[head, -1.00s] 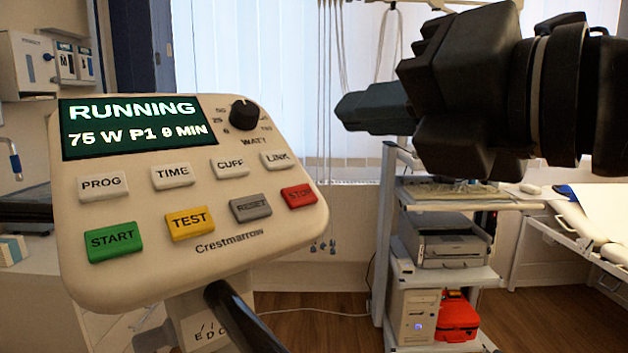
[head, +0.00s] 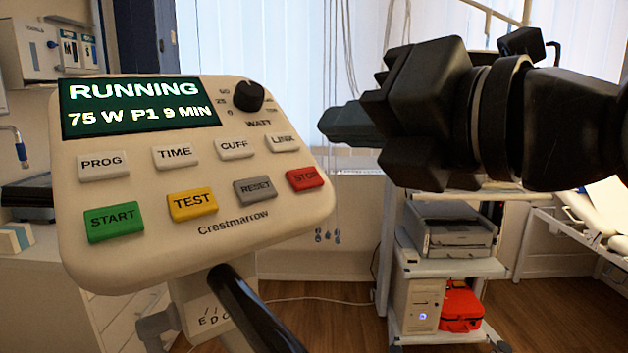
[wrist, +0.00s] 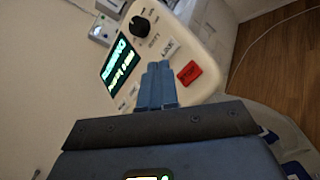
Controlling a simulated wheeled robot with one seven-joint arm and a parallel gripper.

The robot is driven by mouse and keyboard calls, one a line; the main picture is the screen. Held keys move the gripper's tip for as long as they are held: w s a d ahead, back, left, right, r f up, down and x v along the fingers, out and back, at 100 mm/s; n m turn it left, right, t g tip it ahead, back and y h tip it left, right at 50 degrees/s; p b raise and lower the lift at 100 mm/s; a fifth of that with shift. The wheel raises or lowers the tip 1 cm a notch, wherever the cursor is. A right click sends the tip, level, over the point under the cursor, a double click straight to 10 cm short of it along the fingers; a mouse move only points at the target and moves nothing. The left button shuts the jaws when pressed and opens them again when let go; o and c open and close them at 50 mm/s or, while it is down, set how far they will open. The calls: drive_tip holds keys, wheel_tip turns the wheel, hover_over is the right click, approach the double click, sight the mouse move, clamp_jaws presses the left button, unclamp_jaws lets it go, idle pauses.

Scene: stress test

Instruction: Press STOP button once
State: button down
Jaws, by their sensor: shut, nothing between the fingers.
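The red STOP button (head: 306,179) sits at the right end of the lower button row on the cream console (head: 150,255). The console display (head: 138,105) reads RUNNING, 75 W P1 9 MIN. My gripper (head: 330,124) is to the right of the console in the head view, its fingers pointing left, shut and empty. In the wrist view the shut fingers (wrist: 158,70) point at the console, and the STOP button (wrist: 189,73) shows just right of their tips. I see no contact between the fingertips and the button.
The grey RESET button (head: 255,190) is directly left of STOP, and the white LINK button (head: 283,143) is above it. A black bar (head: 250,310) extends below the console. A cart with a printer (head: 447,235) stands behind at the right.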

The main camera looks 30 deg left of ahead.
sight(305, 179)
drive_tip(key=shift+w+a+f+b, duration=0.3)
drive_tip(key=shift+a+f+b, duration=0.3)
drive_tip(key=shift+f, duration=0.25)
drive_tip(key=shift+w+a+f+b, duration=0.25)
drive_tip(key=shift+a+f+b, duration=0.25)
drive_tip(key=shift+f+b, duration=0.25)
drive_tip(key=shift+a+f, duration=0.1)
drive_tip(key=shift+f, duration=0.15)
idle(0.8)
drive_tip(key=shift+a+f+b, duration=0.1)
drive_tip(key=shift+a+b, duration=0.05)
drive_tip(key=shift+b, duration=0.3)
drive_tip(key=shift+w+a+f+b, duration=0.15)
drive_tip(key=shift+a+f+b, duration=0.1)
drive_tip(key=shift+b, duration=0.2)
idle(0.7)
drive_tip(key=shift+d, duration=0.1)
drive_tip(key=shift+s+d+r, duration=0.2)
drive_tip(key=shift+d+r, duration=0.2)
drive_tip(key=shift+r, duration=0.2)
